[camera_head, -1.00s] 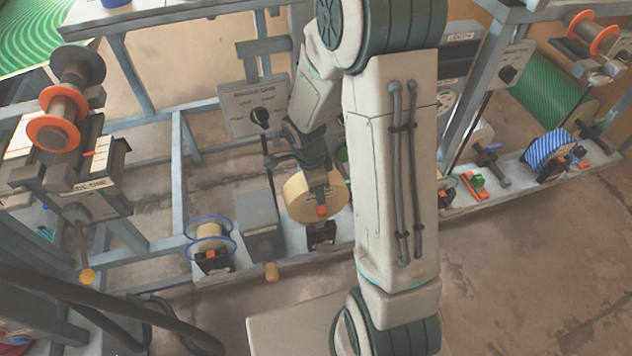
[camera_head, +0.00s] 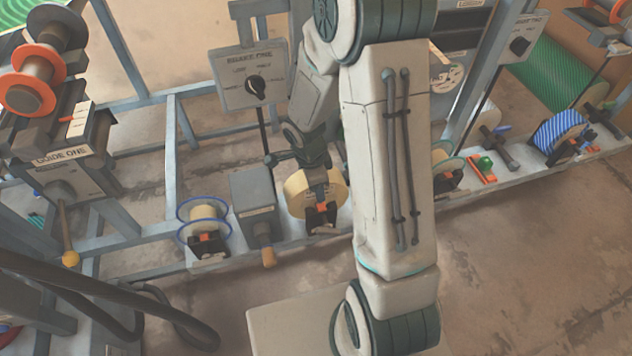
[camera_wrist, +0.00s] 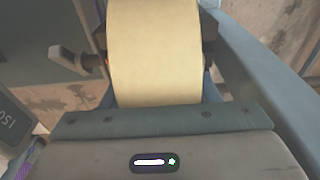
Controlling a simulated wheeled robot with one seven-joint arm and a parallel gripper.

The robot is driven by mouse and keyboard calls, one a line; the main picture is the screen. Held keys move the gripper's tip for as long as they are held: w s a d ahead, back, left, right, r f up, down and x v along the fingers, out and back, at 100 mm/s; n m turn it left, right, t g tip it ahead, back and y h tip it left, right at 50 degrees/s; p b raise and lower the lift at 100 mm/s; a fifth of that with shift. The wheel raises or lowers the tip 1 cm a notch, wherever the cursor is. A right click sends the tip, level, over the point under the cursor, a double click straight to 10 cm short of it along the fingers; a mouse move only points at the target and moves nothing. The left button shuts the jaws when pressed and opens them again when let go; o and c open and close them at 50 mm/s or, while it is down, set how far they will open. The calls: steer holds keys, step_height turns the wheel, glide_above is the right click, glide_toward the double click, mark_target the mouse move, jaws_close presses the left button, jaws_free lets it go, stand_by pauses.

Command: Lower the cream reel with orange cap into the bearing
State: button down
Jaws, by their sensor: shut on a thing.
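The cream reel (camera_head: 299,193) is in my gripper (camera_head: 322,190), low over the bench in the head view. Its orange cap (camera_head: 321,206) shows at its near side. The black bearing (camera_head: 322,219) is right below and around the cap. I cannot tell whether the reel's shaft rests in the bearing or is still slightly above it. In the wrist view the reel (camera_wrist: 154,50) fills the upper middle, with a shaft end at its left. My gripper is shut on the reel. The fingertips are hidden.
A reel with blue rims (camera_head: 204,221) stands to the left, then a grey box (camera_head: 255,200) with a wooden knob close beside the bearing. A selector panel (camera_head: 252,78) rises behind. A blue-striped reel (camera_head: 558,135) stands far right.

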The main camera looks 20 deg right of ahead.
steer(key=shift+f, duration=0.2)
steer(key=shift+c, duration=2.2)
jaws_free()
steer(key=r+p, duration=0.1)
steer(key=r, duration=0.3)
steer(key=a+r+p, duration=0.1)
steer(key=r, duration=0.4)
steer(key=r+p, duration=0.2)
steer(key=r, duration=0.2)
steer(key=shift+a+r, duration=0.35)
steer(key=shift+r, duration=0.05)
steer(key=shift+s, duration=0.1)
